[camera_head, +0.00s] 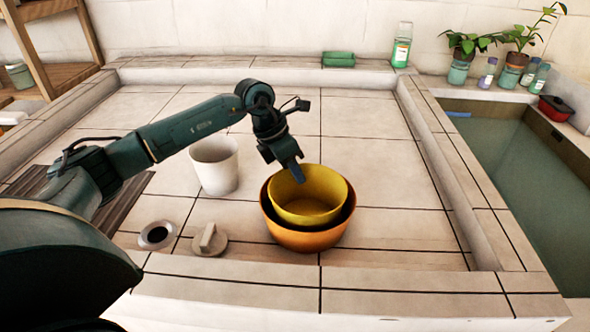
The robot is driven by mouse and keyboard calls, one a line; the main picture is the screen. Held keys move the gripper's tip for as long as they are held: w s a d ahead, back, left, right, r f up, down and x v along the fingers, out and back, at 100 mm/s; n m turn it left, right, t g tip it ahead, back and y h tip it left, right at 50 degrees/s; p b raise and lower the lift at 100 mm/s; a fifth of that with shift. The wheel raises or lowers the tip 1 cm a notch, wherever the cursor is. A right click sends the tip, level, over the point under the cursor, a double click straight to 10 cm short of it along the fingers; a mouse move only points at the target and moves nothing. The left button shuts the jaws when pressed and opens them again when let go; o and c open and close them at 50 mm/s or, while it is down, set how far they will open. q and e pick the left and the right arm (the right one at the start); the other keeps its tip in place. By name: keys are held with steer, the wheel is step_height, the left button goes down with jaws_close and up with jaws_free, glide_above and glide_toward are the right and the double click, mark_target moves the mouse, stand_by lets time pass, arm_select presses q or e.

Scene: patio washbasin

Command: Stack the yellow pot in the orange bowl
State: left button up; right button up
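The yellow pot (328,188) sits inside the orange bowl (308,242) on the tiled counter. The pot looks upright, and its rim stands above the bowl's rim. The bowl hides the pot's lower part. My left gripper (297,173) reaches in from the left, with its blue fingertips at the pot's back-left rim. The fingers overlap one another in this view, so I cannot tell whether they are apart or closed on the rim. My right gripper is not in view.
A white cup (214,166) stands left of the bowl. A round lid with a handle (209,240) and a drain hole (157,235) lie in front. A water-filled basin (530,190) is at the right. Bottles and potted plants line the back. The counter behind the bowl is clear.

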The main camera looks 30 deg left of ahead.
arm_select(q)
steer(key=shift+r, duration=0.1)
steer(key=shift+r+p, duration=0.35)
steer(key=shift+r, duration=0.05)
steer(key=v, duration=0.2)
steer(key=shift+a+r, duration=0.1)
steer(key=shift+r, duration=0.25)
steer(key=v, duration=0.9)
steer(key=shift+r+p, duration=0.25)
steer(key=shift+p, duration=0.1)
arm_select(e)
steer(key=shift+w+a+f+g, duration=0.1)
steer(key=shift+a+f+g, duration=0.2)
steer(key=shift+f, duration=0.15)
arm_select(q)
steer(key=shift+s, duration=0.1)
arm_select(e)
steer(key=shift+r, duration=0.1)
